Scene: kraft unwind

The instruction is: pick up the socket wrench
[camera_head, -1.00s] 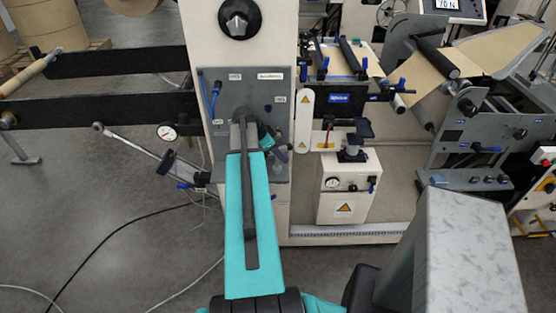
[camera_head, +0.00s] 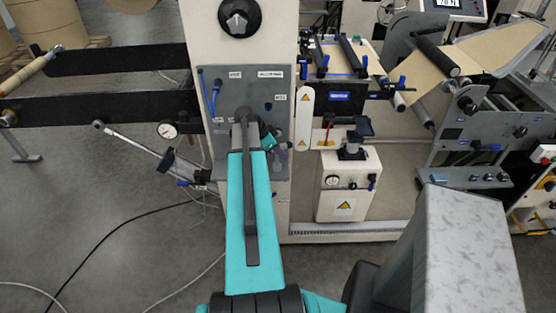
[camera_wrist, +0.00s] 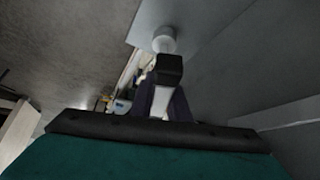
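My gripper (camera_head: 281,151) is at the grey tool panel (camera_head: 228,92), in the head view mostly behind my own teal arm. In the wrist view its purple fingers (camera_wrist: 163,100) reach toward a black block (camera_wrist: 169,69). A pale round end (camera_wrist: 164,40) shows just beyond the block, by a grey surface. The block may be part of the socket wrench, but I cannot tell for sure. I also cannot tell whether the fingers touch it or how far apart they are. No complete socket wrench is clearly visible; my arm hides the middle of the panel.
A blue-handled tool (camera_head: 215,96) hangs at the panel's left. A white guard with warning signs (camera_head: 305,118) stands close on the right. Dark horizontal bars (camera_head: 110,106) and a dial gauge (camera_head: 167,130) lie to the left. A cream box (camera_head: 345,190) stands lower right.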

